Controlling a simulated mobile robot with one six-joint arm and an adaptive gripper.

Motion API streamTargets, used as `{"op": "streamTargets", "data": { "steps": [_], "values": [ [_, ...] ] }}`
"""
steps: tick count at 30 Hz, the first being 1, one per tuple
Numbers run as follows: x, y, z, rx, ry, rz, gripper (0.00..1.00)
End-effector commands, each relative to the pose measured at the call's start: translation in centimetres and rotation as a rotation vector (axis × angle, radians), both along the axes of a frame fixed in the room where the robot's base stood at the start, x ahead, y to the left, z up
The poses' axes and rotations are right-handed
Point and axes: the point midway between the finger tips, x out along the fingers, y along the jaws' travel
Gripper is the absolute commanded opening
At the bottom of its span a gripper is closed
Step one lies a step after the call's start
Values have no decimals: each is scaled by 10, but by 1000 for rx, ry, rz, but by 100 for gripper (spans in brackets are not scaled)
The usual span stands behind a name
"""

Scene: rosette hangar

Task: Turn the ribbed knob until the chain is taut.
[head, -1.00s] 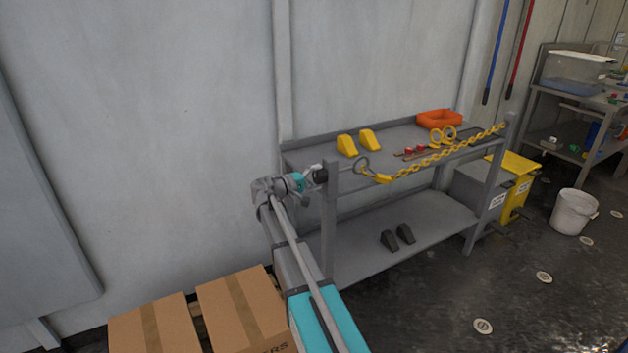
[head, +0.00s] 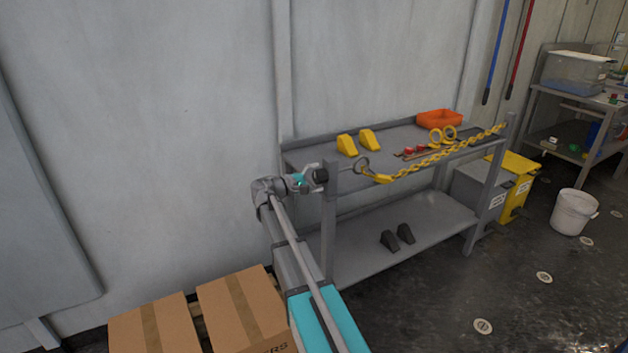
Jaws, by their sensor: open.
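The yellow chain (head: 447,154) runs along the front of the grey shelf unit, from the right post to a ring (head: 361,165) near the left post. It dips a little toward its left end. The ribbed knob (head: 321,174) is a small black piece on the outer side of the left post. My gripper (head: 315,178) is open at the knob, coming from the left. Its fingers seem to lie around or beside the knob; at this size I cannot tell whether they touch it.
The shelf unit's top (head: 305,157) holds yellow chocks (head: 358,141), an orange tray (head: 439,119) and small red items. Dark chocks (head: 397,237) lie on its lower shelf. Cardboard boxes (head: 243,311) stand below my arm. A white bucket (head: 574,212) and yellow bin (head: 517,187) stand right.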

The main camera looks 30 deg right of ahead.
Motion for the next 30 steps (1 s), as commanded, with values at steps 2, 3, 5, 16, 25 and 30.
{"op": "streamTargets", "data": {
  "steps": [2, 3, 5, 16, 25, 30],
  "values": [
    [0, 0, 0, -2, 60, 0, 94],
    [0, 0, 0, -3, 92, 0, 94],
    [0, 0, 0, -5, 138, 0, 94],
    [0, 0, 0, -15, 432, 0, 94],
    [0, 0, 0, -22, 669, 0, 94],
    [0, 0, 0, -27, 804, 0, 94]
  ]
}}
